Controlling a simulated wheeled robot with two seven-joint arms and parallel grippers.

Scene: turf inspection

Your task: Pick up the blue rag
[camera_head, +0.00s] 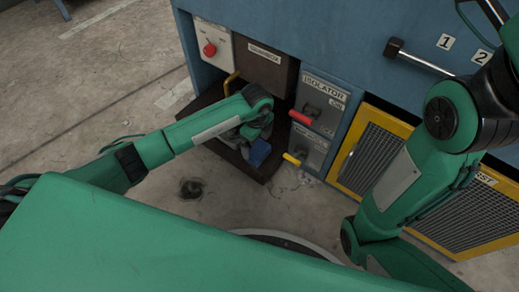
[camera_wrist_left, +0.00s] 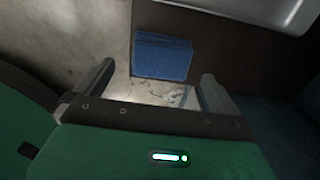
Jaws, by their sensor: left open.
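The blue rag (camera_head: 259,152) shows in the head view just below the end of my left arm, over the dark brown open compartment. In the left wrist view the rag (camera_wrist_left: 162,57) is a flat blue rectangle against a dark brown surface. My left gripper (camera_wrist_left: 156,78) is open, with one finger on each side of the rag in the picture. The rag appears beyond the fingertips, and I see no contact. In the head view my left gripper (camera_head: 254,137) is partly hidden by its own wrist. My right arm shows at the right, but its gripper does not.
Yellow-framed grilles (camera_head: 372,158) stand right. Concrete floor (camera_head: 100,75) is clear at left.

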